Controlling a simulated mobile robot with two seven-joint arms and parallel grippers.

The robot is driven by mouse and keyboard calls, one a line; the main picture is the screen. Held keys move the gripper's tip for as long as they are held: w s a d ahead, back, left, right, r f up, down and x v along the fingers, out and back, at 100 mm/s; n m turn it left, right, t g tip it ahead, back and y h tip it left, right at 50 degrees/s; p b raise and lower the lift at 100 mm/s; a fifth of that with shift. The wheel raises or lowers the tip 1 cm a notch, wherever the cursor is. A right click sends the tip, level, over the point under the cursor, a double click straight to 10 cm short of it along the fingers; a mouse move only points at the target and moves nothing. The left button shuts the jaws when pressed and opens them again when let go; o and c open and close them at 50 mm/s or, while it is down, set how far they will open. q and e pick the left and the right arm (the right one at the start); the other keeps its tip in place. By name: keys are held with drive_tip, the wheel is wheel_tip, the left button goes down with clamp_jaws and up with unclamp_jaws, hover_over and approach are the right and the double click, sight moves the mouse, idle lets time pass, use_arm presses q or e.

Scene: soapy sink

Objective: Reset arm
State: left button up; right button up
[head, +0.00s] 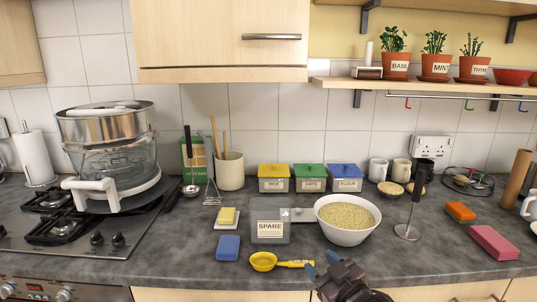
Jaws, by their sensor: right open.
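My right gripper (322,264) comes in from the bottom edge, over the counter's front edge. Its blue-tipped fingers are apart, with nothing visible between them. A yellow measuring scoop (263,261) lies on the counter just left of the fingers. Its handle points right and ends close to the left fingertip; I cannot tell whether they touch. My left gripper is not in view.
A clear SPARE container (270,222) and a white bowl of grain (347,218) stand behind the gripper. The counter (420,262) is clear at front right.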

drive_tip(key=s+d+f+m+g+h, duration=0.1)
drive_tip(key=s+d+f+m+h, duration=0.1)
drive_tip(key=s+d+f, duration=0.3)
drive_tip(key=s+d+f+m+g+h, duration=0.2)
drive_tip(key=s+d+f, duration=0.3)
drive_tip(key=s+f, duration=0.6)
drive_tip(key=s+d+f+m+g+h, duration=0.1)
drive_tip(key=s+d+f+m+h, duration=0.2)
drive_tip(key=s, duration=1)
wheel_tip(320, 180, down, 6)
drive_tip(key=shift+d+r, duration=0.1)
drive_tip(key=shift+d, duration=1.15)
